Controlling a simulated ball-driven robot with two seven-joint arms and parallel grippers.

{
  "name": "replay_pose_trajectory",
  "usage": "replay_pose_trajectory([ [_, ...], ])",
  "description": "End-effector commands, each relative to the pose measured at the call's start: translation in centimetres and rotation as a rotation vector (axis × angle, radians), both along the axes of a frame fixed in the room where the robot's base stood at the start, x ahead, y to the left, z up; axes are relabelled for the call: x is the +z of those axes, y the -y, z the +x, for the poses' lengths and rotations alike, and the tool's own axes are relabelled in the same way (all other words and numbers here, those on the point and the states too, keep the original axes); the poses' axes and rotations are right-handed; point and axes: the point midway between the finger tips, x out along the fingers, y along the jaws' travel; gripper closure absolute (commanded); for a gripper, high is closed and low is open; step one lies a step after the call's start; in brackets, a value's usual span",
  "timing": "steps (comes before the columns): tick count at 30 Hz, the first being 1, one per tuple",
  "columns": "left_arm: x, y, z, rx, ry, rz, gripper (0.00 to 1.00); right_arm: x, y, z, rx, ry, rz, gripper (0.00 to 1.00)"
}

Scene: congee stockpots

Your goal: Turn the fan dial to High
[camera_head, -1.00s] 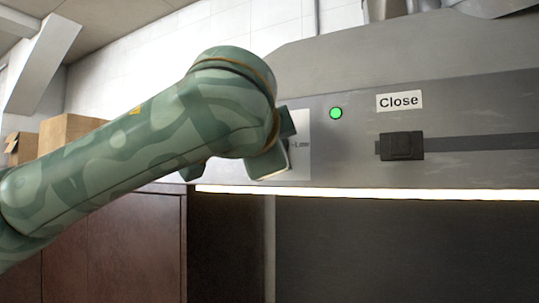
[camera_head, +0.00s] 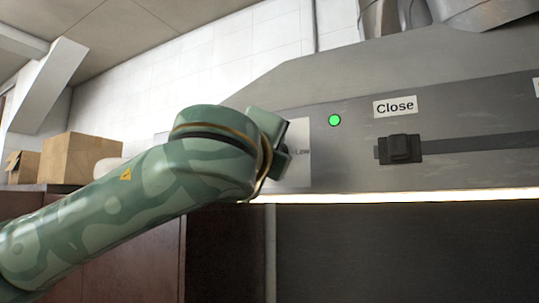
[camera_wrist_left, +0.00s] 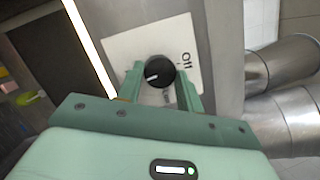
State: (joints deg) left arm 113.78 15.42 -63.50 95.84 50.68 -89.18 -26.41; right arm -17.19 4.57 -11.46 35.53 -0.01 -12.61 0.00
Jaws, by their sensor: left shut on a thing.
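The fan dial (camera_wrist_left: 158,72) is a round black knob with a white pointer line, on a white label plate (camera_wrist_left: 120,47). In the left wrist view the plate reads "Off" beside the knob, and the pointer is turned away from that word. Another label is partly hidden by a finger. My left gripper (camera_wrist_left: 159,80) is shut on the knob, one finger on each side. In the head view my left gripper (camera_head: 272,143) hides the dial. My right gripper is in neither view.
Right of the plate on the metal hood are a lit green light (camera_head: 335,120), a "Close" label (camera_head: 395,107) and a black slider (camera_head: 400,149). A bright light strip (camera_head: 400,196) runs along the hood's lower edge. Cardboard boxes (camera_head: 82,157) stand at left.

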Motion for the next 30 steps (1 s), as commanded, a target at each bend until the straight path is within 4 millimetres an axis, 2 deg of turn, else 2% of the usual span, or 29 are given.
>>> replay_pose_trajectory([
  [9,-0.23,0.03,0.06,-0.003,0.039,0.081,0.86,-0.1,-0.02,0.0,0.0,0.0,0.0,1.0],
  [23,-0.25,0.04,0.06,-0.002,0.044,0.092,0.86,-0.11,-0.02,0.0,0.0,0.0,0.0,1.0],
  [24,-0.26,0.05,0.07,-0.002,0.044,0.092,0.55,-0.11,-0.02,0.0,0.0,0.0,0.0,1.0],
  [25,-0.25,0.04,0.07,-0.002,0.044,0.092,0.47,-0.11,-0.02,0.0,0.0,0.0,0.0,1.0],
  [26,-0.24,0.04,0.06,-0.002,0.044,0.092,0.42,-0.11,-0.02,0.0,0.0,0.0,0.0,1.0],
  [30,-0.17,0.0,0.04,-0.001,0.045,0.091,0.42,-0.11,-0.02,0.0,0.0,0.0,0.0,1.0],
])
